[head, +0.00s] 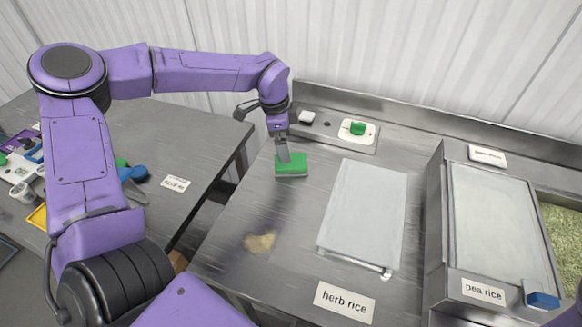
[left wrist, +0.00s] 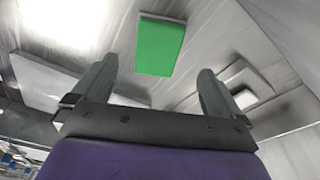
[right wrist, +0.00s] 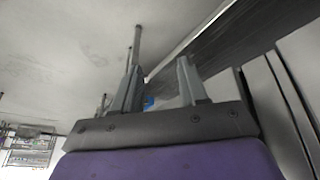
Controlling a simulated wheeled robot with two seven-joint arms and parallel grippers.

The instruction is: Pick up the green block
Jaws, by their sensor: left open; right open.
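A green block (head: 292,167) lies on the metal counter, near its left edge. My left gripper (head: 284,155) points down right at the block in the head view, its fingers covering part of the block's top edge. In the left wrist view the green block (left wrist: 160,45) appears ahead of and between the two open fingers of my left gripper (left wrist: 157,85), with nothing held. Whether the fingers touch the block cannot be told. My right gripper (right wrist: 157,82) is open and empty in the right wrist view and is outside the head view.
A green knob (head: 357,128) on a white plate sits behind the block. A pale flat lid (head: 365,215) lies to its right, with a "herb rice" label (head: 344,301) in front. A tan stain (head: 260,243) marks the counter. A raised "pea rice" container (head: 490,225) stands at right.

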